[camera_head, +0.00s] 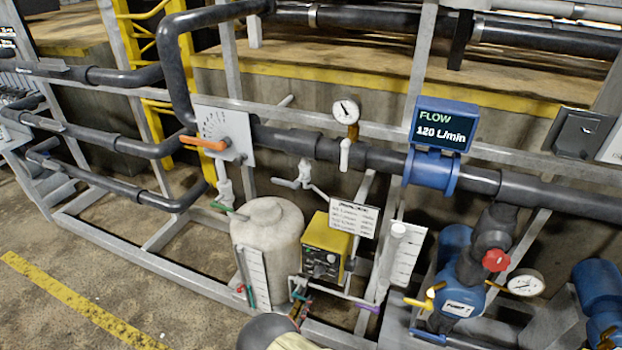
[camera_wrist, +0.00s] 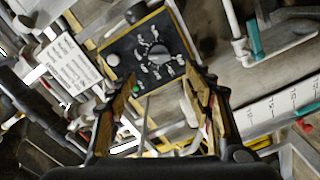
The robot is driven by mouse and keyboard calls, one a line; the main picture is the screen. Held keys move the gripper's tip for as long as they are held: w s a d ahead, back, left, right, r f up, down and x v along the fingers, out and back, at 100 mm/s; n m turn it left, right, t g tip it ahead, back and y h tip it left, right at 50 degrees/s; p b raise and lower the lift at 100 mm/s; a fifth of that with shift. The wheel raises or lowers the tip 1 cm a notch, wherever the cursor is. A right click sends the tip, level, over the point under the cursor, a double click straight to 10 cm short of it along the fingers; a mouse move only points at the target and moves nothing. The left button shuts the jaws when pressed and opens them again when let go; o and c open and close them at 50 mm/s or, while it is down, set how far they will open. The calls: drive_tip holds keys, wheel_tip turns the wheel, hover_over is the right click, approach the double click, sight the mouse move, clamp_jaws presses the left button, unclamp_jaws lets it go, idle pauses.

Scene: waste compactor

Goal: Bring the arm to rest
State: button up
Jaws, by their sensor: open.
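My gripper (camera_wrist: 163,115) is open in the wrist view, with its two fingers apart and nothing held between them. Past the fingertips is the dark front panel of a yellow control box (camera_wrist: 150,52), with a round knob and a green button. The fingertips overlap the panel's lower edge in this view; I cannot tell how near they are. In the head view the yellow box (camera_head: 326,247) stands right of a beige tank, and part of my arm (camera_head: 275,333) shows at the bottom edge. The gripper's fingers are hard to make out there.
The beige tank (camera_head: 268,240), a blue pump (camera_head: 457,300) with a red knob (camera_head: 496,260), and a pipe with an orange lever (camera_head: 203,144) crowd the grey frame. A blue flow display (camera_head: 444,125) reads 120 L/min. Open floor (camera_head: 50,310) lies at the lower left.

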drive_tip(key=s+d+f+n+g+h, duration=0.4)
drive_tip(key=s+d+n+g, duration=0.15)
drive_tip(key=d, duration=0.35)
drive_tip(key=s+d+r+m+g+h, duration=0.25)
drive_tip(key=s+d+r+g, duration=0.35)
drive_tip(key=s+r+g, duration=0.3)
drive_tip(key=s+d+r+m+g+y+p, duration=0.1)
drive_tip(key=s+r+m+y, duration=0.3)
drive_tip(key=r, duration=0.8)
drive_tip(key=s+r+m+g+y+p, duration=0.2)
drive_tip(key=s+r+y, duration=0.35)
drive_tip(key=r, duration=0.55)
drive_tip(key=s+d+r+m+t+y+p, duration=0.1)
drive_tip(key=d+r+m+t, duration=0.1)
drive_tip(key=r, duration=0.7)
drive_tip(key=s+d+r+m+t+y+p, duration=0.1)
drive_tip(key=s+d+r+m+t+y, duration=0.1)
drive_tip(key=r, duration=0.8)
drive_tip(key=d+m+t, duration=0.1)
drive_tip(key=d+t, duration=0.1)
drive_tip(key=d, duration=0.1)
drive_tip(key=shift+d+m, duration=0.2)
drive_tip(key=shift+m, duration=0.1)
